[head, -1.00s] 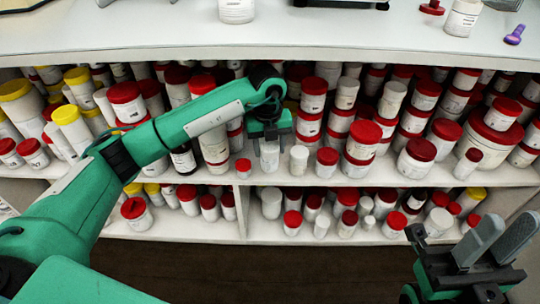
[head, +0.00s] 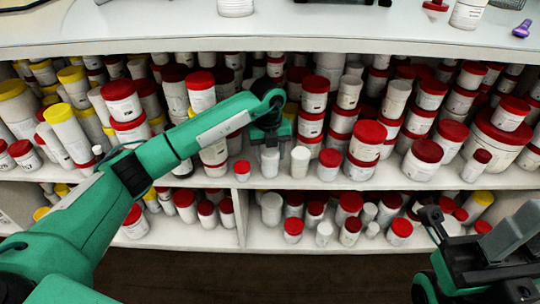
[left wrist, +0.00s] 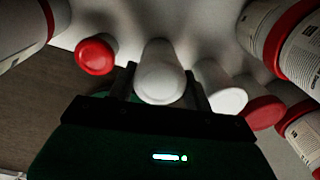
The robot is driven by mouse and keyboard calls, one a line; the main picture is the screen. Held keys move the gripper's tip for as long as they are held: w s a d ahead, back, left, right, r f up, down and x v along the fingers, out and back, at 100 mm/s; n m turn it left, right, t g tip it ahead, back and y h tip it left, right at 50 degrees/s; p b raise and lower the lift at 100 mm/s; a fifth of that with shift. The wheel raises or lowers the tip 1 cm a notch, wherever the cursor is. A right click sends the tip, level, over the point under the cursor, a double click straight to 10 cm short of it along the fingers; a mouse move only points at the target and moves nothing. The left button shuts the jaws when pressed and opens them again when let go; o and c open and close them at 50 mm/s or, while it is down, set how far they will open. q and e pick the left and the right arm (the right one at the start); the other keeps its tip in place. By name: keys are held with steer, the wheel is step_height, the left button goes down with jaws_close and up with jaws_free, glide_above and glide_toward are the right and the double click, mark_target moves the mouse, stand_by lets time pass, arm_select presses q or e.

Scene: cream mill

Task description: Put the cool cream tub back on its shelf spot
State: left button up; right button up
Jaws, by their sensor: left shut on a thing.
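The cream tub (head: 270,162) is a small white cylinder with a white lid. It stands upright at the front of the upper shelf (head: 340,183), and I cannot tell whether its base touches the board. My left gripper (head: 269,146) reaches down from above and is shut on it. In the left wrist view the tub (left wrist: 160,78) sits between the two fingers (left wrist: 162,85). My right gripper (head: 500,240) is at the lower right, away from the shelf, with its fingers seen at an angle; their gap is unclear.
A small red-lidded tub (head: 242,170) stands just left of the held tub, and a white tub (head: 300,161) just right. Taller red-lidded tubs crowd behind. The counter (head: 150,28) overhangs above. A lower shelf (head: 300,240) holds more tubs.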

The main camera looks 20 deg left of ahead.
arm_select(q)
steer(key=shift+f, duration=0.1)
steer(key=o, duration=1)
